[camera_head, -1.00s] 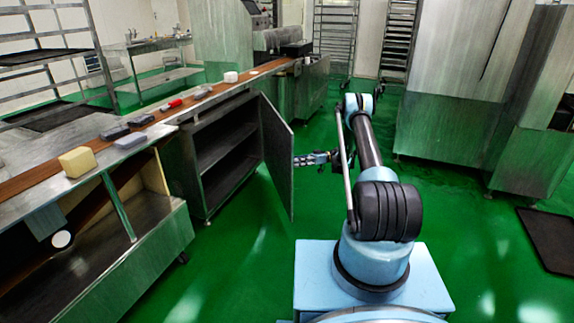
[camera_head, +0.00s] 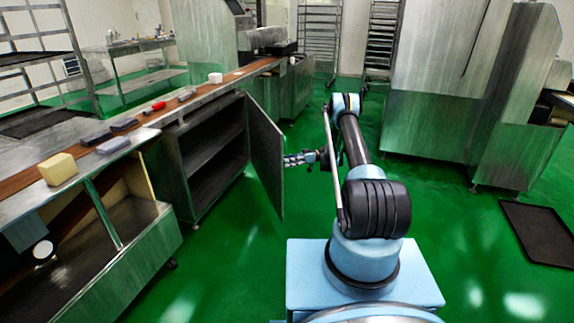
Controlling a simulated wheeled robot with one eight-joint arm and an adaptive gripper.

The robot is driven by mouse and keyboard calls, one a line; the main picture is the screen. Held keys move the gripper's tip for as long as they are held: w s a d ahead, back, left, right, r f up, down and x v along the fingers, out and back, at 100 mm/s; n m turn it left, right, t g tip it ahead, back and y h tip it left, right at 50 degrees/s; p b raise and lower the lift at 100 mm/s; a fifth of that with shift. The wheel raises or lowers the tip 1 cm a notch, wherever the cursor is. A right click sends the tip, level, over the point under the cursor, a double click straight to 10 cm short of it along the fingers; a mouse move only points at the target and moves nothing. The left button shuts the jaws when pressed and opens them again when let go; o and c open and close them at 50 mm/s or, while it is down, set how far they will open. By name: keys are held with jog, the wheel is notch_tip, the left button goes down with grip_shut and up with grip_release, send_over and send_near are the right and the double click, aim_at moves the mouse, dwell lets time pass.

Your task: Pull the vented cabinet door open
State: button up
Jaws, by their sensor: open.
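The cabinet door (camera_head: 266,155) stands wide open, swung out from the metal cabinet under the long counter. Its grey inner face is turned toward the cabinet's dark shelves (camera_head: 212,147). Any vents on the door cannot be made out. My gripper (camera_head: 292,160) is at the right side of the door, reaching left from my arm, with its tip close to the door panel. It is open. Whether it touches the door cannot be told, since the tip meets the door's edge in this view.
The counter with a brown belt (camera_head: 20,184) runs along the left, carrying a yellow block (camera_head: 58,169), grey blocks (camera_head: 97,138) and a red item. Tall metal machines (camera_head: 430,110) stand at right. A dark tray (camera_head: 540,232) lies on the floor. Green floor is clear around my base.

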notch_tip(320, 180, up, 10)
dwell(0.6)
jog(key=shift+f, duration=0.1)
